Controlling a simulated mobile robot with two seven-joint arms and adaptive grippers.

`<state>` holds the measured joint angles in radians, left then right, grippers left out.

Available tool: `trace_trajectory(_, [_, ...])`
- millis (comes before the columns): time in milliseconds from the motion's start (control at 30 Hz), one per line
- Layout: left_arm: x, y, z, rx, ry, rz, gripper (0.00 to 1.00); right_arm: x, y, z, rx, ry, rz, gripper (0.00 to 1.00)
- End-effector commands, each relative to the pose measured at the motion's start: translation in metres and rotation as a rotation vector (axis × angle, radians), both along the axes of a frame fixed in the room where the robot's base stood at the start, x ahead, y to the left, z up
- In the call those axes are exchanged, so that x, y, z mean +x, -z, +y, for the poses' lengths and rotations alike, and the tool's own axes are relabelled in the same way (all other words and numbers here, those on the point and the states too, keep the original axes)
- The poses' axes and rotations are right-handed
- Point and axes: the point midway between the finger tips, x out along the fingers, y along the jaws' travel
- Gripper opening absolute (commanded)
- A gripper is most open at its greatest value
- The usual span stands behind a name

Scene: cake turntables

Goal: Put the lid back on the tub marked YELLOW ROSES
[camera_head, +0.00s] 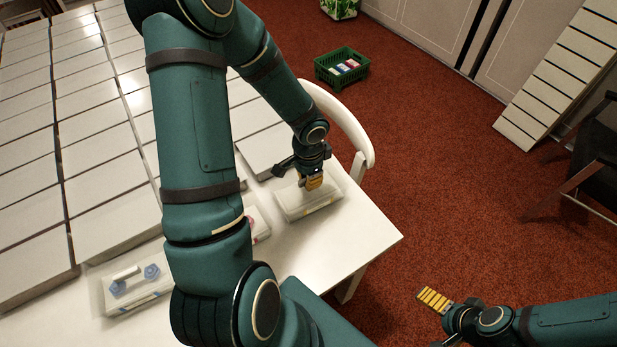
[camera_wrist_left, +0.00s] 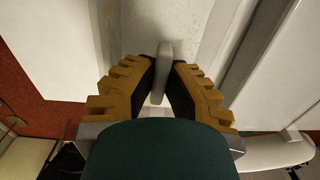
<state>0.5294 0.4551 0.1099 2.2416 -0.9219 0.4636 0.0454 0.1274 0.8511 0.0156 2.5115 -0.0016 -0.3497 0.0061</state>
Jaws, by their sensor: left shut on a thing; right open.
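My left gripper (camera_head: 313,183) is shut on the light grey handle (camera_wrist_left: 162,68) of a pale lid, seen between its yellow-padded fingers in the left wrist view. In the head view this gripper is right over a pale tub (camera_head: 310,209) near the table's right corner. I cannot tell whether the lid rests fully on that tub, and I cannot read its marking. A second tub (camera_head: 262,230) with red decoration is mostly hidden behind my left arm. A third tub (camera_head: 133,291) with blue roses and a white handle lies at the left. My right gripper (camera_head: 435,300) is open and empty, out beyond the table.
The white table (camera_head: 355,236) is bare at its right corner. Rows of flat white boxes (camera_head: 105,150) fill the left. A white chair (camera_head: 347,122) stands close behind the table edge. A green basket (camera_head: 342,69) with small items sits on the red carpet.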

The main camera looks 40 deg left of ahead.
Motion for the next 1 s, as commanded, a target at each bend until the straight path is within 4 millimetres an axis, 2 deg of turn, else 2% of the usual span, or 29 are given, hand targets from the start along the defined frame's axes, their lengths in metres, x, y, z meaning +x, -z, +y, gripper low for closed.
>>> trace_trajectory(1000, [0.0002, 0.0036, 0.0002, 0.0, 0.001, 0.0, 0.0, 0.0, 0.0051, 0.0, 0.0, 0.0, 0.0, 1.0])
